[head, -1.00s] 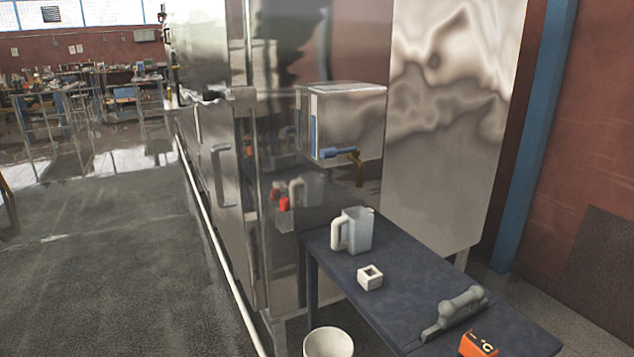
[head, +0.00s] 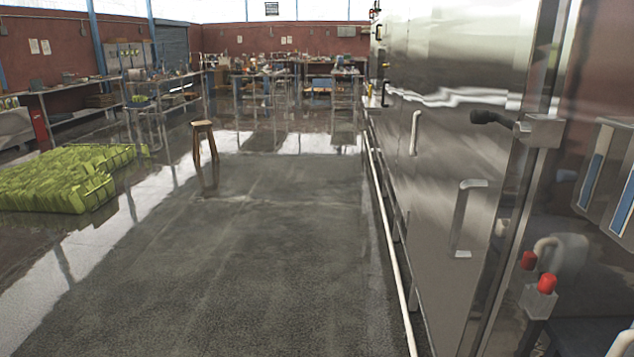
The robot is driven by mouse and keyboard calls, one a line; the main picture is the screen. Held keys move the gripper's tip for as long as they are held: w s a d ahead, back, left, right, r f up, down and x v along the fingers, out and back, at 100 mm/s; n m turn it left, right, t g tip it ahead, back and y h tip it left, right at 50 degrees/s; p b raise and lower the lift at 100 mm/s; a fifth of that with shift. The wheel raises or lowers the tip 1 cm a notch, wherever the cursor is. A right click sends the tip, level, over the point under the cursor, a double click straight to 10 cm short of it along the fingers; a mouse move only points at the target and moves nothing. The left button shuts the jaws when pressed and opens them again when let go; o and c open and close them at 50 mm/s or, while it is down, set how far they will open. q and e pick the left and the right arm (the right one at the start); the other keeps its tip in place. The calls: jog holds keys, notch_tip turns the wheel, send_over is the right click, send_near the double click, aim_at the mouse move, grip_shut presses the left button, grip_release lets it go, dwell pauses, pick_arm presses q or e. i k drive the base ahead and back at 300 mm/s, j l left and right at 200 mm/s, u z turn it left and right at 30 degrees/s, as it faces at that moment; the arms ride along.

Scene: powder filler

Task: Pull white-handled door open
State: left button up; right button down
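A steel cabinet front (head: 440,160) runs along the right side of the head view. A slim upright white handle (head: 414,132) is on a door farther along this front, and that door looks shut. A larger grey metal handle (head: 463,220) is on a nearer panel, which also looks closed. A black-knobbed lever (head: 492,118) sticks out from a metal bracket near the front's corner. Neither of my grippers is in view.
A white pipe (head: 388,225) runs low along the cabinet. A red button on a grey box (head: 541,295) is at the lower right. Open grey floor (head: 250,270) lies left of the cabinet. A wooden stool (head: 204,141) and green crates (head: 65,178) stand farther left.

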aim_at(421, 11)
jog(key=i+j+u, duration=0.2)
jog(key=i, duration=1.1)
jog(key=i+j+z, duration=0.15)
jog(key=i+z, duration=0.3)
jog(key=i, duration=0.2)
jog(key=i+j+z, duration=0.35)
jog(key=i+z, duration=0.15)
jog(key=i+j+z, duration=0.45)
jog(key=i+j, duration=0.15)
